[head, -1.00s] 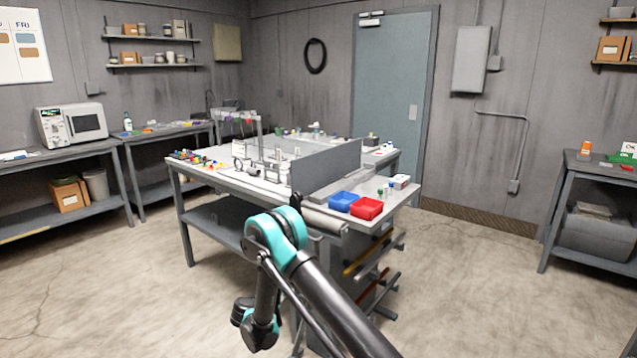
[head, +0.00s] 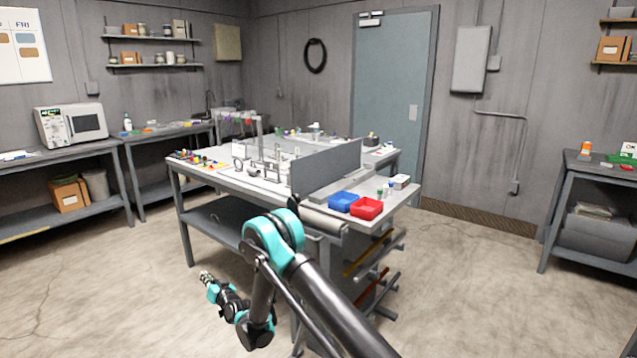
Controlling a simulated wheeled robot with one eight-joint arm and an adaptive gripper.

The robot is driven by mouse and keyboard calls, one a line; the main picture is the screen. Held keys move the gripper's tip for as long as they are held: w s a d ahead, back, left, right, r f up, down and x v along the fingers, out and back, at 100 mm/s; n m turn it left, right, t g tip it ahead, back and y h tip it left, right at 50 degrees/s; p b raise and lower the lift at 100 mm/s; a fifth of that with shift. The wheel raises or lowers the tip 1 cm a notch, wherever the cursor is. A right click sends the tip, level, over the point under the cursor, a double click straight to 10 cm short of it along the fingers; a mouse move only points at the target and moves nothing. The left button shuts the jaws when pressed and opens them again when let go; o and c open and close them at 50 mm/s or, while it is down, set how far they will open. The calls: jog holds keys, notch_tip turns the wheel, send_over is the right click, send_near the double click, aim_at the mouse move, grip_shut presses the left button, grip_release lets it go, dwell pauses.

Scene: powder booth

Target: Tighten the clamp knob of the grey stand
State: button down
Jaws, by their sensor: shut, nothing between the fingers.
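Small grey stand-like pieces (head: 262,160) rise from the middle of the central workbench (head: 225,181). They are too small to tell which is the grey stand, and no clamp knob can be made out. My gripper (head: 206,276) is at the lower left, beyond the near end of my arm, over the floor in front of the workbench. It is well apart from the bench top and the stands. It is shut and empty.
A blue bin (head: 342,201) and a red bin (head: 367,208) sit at the bench's near right corner. An upright grey panel (head: 327,166) divides the bench top. Rods on a rack (head: 372,280) stick out below. The floor at left is clear.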

jog(key=d+f+n+g+h, duration=0.2)
jog(key=d+f+n+h, duration=0.2)
jog(key=f+n, duration=0.4)
jog(key=d+f+n+g+h, duration=0.2)
jog(key=d+f+n+h, duration=0.2)
jog(key=f+n, duration=0.4)
jog(key=w+d+r+n+h, duration=0.1)
jog(key=d+h, duration=0.3)
jog(key=d, duration=0.4)
jog(key=w+d+r+n+h, duration=0.2)
jog(key=d+n+h, duration=0.2)
jog(key=d, duration=0.4)
jog(key=w+d+r+n+t+h, duration=0.1)
jog(key=d+h, duration=0.3)
jog(key=d, duration=0.5)
jog(key=shift+w+r+n, duration=0.4)
jog(key=shift+w+n, duration=0.45)
jog(key=shift+n, duration=0.05)
jog(key=shift+s+d+f, duration=0.1)
jog(key=shift+d+f, duration=0.05)
jog(key=shift+f, duration=0.05)
jog(key=shift+s+d+r, duration=0.15)
jog(key=shift+s+d, duration=0.2)
jog(key=shift+d, duration=0.05)
jog(key=shift+s+d, duration=0.2)
jog(key=shift+d, duration=0.1)
